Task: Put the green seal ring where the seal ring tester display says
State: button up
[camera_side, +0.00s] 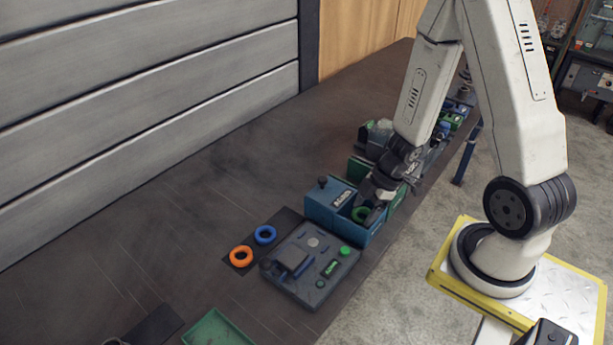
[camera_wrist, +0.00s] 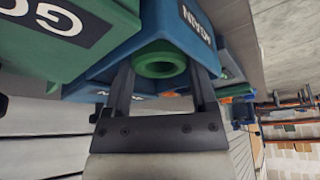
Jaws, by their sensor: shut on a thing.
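The green seal ring (camera_side: 361,214) is between the fingers of my gripper (camera_side: 368,206), which is shut on it. The ring also shows in the wrist view (camera_wrist: 160,60), between the two dark fingers (camera_wrist: 161,78). The ring is at the open part of a blue bin (camera_side: 321,207), whose label seems to read AGAIN; I cannot tell whether it touches the bin. A green bin (camera_side: 356,168) stands just behind; its partly cut-off label in the wrist view begins with GO. The seal ring tester (camera_side: 310,262) has a small green-lit display (camera_side: 331,267), too small to read surely.
An orange ring (camera_side: 241,256) and a blue ring (camera_side: 265,234) lie on a dark mat left of the tester. A green tray (camera_side: 215,330) is at the front edge of the picture. More equipment stands farther along the bench.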

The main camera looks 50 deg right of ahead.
aim_at(365, 213)
jog(key=shift+s+f, duration=0.1)
jog(key=shift+f, duration=0.1)
jog(key=o, duration=1.2)
jog(key=shift+o, duration=0.2)
jog(key=shift+s, duration=0.15)
jog(key=shift+c, duration=0.5)
jog(key=shift+o, duration=0.5)
jog(key=shift+w+r, duration=0.2)
jog(key=shift+r, duration=3.4)
